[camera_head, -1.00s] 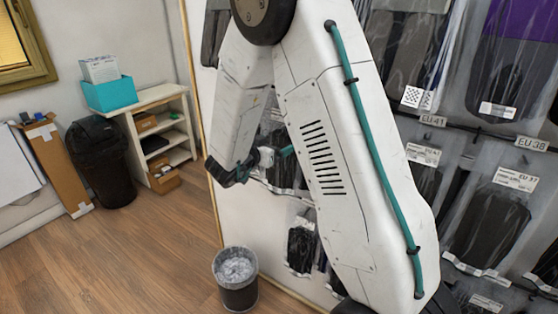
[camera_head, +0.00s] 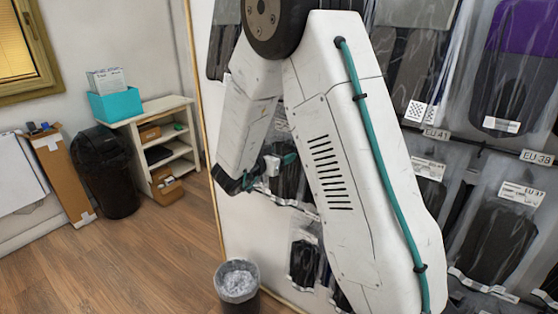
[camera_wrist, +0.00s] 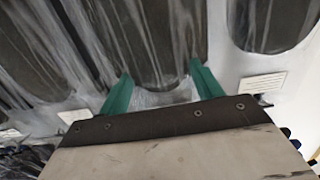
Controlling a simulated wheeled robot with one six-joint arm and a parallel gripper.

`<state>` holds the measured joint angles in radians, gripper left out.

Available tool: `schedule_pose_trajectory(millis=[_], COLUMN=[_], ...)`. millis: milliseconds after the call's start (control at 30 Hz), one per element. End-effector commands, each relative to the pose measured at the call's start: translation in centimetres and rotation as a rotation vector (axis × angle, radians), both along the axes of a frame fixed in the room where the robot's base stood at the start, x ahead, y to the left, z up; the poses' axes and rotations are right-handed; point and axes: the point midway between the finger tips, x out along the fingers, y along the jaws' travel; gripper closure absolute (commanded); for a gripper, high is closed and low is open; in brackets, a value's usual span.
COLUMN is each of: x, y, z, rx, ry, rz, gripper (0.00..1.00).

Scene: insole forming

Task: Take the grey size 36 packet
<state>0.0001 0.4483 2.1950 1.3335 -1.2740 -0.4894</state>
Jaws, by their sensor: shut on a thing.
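My gripper (camera_wrist: 160,92) is shut on the lower edge of a clear packet with a dark grey insole (camera_wrist: 150,45) inside. In the wrist view one green finger is at each side of this packet, and its clear bottom edge lies between them. In the head view my gripper (camera_head: 282,160) is beside the wall of packets, partly behind my arm. The held packet's size label cannot be read.
More packets hang on the wall at right, one marked EU 37 (camera_head: 495,238). Another packet (camera_head: 303,255) hangs low behind my arm. A wastebasket (camera_head: 238,290), a black bin (camera_head: 105,175) and a white shelf (camera_head: 160,135) stand at left.

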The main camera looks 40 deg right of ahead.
Motion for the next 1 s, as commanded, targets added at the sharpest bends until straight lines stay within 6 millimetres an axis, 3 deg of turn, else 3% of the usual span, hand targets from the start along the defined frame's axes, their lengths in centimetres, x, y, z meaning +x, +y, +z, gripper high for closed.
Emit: schedule_pose_trajectory(millis=[67,233,700,1000], x=[0.0,-1.1,-5.1,-6.1], y=[0.2,3.3,14.4,16.9], z=[0.8,0.6,0.6,0.6], rx=[0.000,-0.001,0.000,0.000], ry=[-0.002,0.000,-0.001,0.000], rz=[0.002,0.005,0.005,0.001], gripper=[0.71,0.71,0.71,0.71])
